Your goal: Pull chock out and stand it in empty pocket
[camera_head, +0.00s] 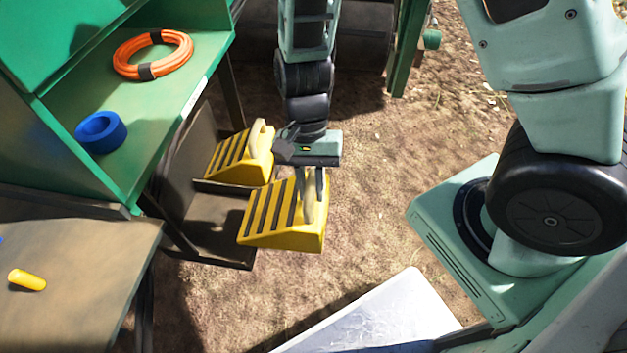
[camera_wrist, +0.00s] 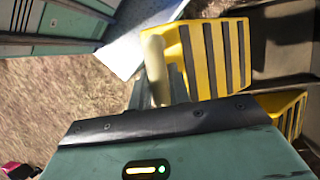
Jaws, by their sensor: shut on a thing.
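My gripper (camera_head: 316,178) is shut on the pale handle of a yellow chock (camera_head: 283,238) with dark stripes. The chock hangs at the front right of a dark metal rack, partly over the ground to its right. In the wrist view the held chock (camera_wrist: 213,55) and its handle (camera_wrist: 155,65) show beyond the gripper (camera_wrist: 168,85). A second yellow chock (camera_head: 238,158) sits in the rear pocket of the rack. The front pocket (camera_head: 222,237) shows bare floor and looks empty. Whether the held chock touches the rack cannot be told.
A green shelf unit (camera_head: 165,85) stands left, holding an orange hose coil (camera_head: 153,53) and a blue ring (camera_head: 101,132). A bench (camera_head: 70,290) with a yellow cylinder (camera_head: 27,280) is at lower left. Bare ground (camera_head: 365,200) lies open to the right of the rack.

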